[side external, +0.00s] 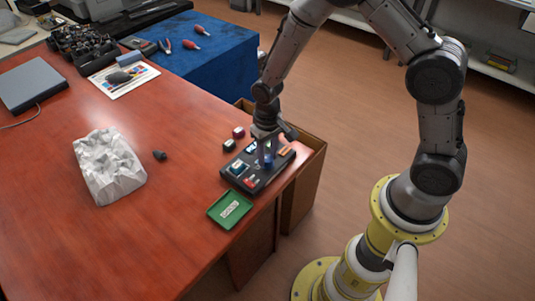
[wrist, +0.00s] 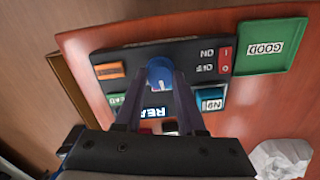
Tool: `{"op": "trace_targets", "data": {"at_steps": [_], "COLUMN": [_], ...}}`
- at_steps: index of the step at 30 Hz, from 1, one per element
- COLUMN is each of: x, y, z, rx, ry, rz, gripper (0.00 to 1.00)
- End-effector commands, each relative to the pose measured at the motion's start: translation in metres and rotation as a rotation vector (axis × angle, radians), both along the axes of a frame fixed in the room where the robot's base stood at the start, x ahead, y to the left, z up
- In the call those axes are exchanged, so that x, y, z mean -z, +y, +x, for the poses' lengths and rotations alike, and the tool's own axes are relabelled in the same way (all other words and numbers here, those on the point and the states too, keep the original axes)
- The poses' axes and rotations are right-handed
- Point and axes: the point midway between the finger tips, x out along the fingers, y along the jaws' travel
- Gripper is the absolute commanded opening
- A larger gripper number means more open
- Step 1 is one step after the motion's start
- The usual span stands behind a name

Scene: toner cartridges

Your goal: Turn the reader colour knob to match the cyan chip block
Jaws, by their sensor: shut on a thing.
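The reader (side external: 257,180) is a dark box near the table's front edge; it also shows in the wrist view (wrist: 190,50). Its round blue knob (wrist: 160,68) has a pale mark on top. My gripper (wrist: 160,82) points down over the reader, its two fingers closed on the knob from both sides. A lit display (wrist: 153,112) is partly hidden behind the fingers. A piece with a blue-cyan face (wrist: 212,92) and white label sits at the reader; I cannot tell if it is the cyan chip block.
A green tray (side external: 216,212) marked GOOD lies beside the reader. A dark block (side external: 229,146) and a magenta block (side external: 238,132) stand just behind it. A red switch (wrist: 225,60) and an orange piece (wrist: 110,70) flank the knob. A crumpled white object (side external: 108,165) lies farther left.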

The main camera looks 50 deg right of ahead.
Motion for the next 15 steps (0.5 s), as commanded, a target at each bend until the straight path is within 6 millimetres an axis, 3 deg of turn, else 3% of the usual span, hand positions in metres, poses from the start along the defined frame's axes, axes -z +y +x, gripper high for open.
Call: {"op": "trace_targets", "data": {"at_steps": [15], "x": [-0.0009], "y": [0.0001], "z": [0.0002], "rx": [-0.192], "ry": [0.0], "rz": [0.0], "gripper": [0.0]}}
